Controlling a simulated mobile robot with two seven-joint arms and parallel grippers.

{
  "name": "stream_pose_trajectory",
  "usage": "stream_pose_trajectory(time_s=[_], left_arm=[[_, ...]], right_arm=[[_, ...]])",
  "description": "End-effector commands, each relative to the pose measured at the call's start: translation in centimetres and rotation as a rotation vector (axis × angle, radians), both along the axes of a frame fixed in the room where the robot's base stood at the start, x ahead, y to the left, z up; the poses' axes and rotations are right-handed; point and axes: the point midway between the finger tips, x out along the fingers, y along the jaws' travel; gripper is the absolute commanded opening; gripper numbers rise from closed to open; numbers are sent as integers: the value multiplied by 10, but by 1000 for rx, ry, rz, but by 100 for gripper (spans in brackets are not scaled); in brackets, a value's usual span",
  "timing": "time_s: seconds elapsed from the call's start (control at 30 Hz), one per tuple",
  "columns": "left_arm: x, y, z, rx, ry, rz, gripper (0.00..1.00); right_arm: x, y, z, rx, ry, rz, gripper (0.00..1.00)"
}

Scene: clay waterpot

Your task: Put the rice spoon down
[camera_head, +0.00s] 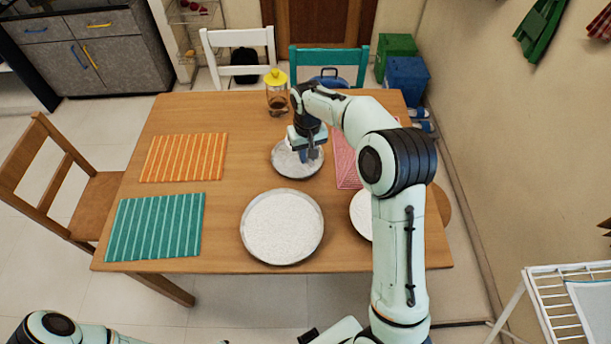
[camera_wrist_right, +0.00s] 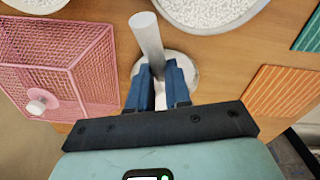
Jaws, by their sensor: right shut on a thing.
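My right gripper (camera_head: 308,152) is low over a small round dish (camera_head: 287,170) in the upper middle of the table. In the right wrist view its blue fingers (camera_wrist_right: 158,90) are shut on the rice spoon (camera_wrist_right: 147,35), whose pale grey rod-like handle stands out past the fingertips. The spoon's other end is hidden between and behind the fingers. The dish shows pale below the fingers in the wrist view (camera_wrist_right: 187,68). I cannot tell whether the spoon touches it. My left gripper is out of view; only part of the left arm shows at the bottom left.
A large plate of white rice (camera_head: 282,228) stands in front of the dish. Another pale plate (camera_head: 360,212) is partly behind my right arm. A pink mesh basket (camera_wrist_right: 60,60) is close beside the gripper. A yellow-lidded jar (camera_head: 277,95) stands behind. Orange (camera_head: 184,157) and teal mats (camera_head: 155,226) lie left.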

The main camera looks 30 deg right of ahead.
Motion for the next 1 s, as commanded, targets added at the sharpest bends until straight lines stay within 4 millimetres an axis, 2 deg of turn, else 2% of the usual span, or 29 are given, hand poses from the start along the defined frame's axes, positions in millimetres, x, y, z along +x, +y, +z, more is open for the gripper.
stream_pose_trajectory(time_s=[0.03,0.1,0.3,0.53,0.73,1.0], left_arm=[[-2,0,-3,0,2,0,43],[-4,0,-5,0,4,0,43],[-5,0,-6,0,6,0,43],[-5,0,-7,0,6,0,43],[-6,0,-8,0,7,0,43],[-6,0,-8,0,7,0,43]], right_arm=[[-2,0,-17,0,5,-1,0],[-2,0,-35,0,5,-1,0],[0,0,-69,0,1,-1,0],[0,0,-84,0,0,-1,0],[0,0,-114,0,1,-1,0],[1,0,-117,1,-2,-1,0]])
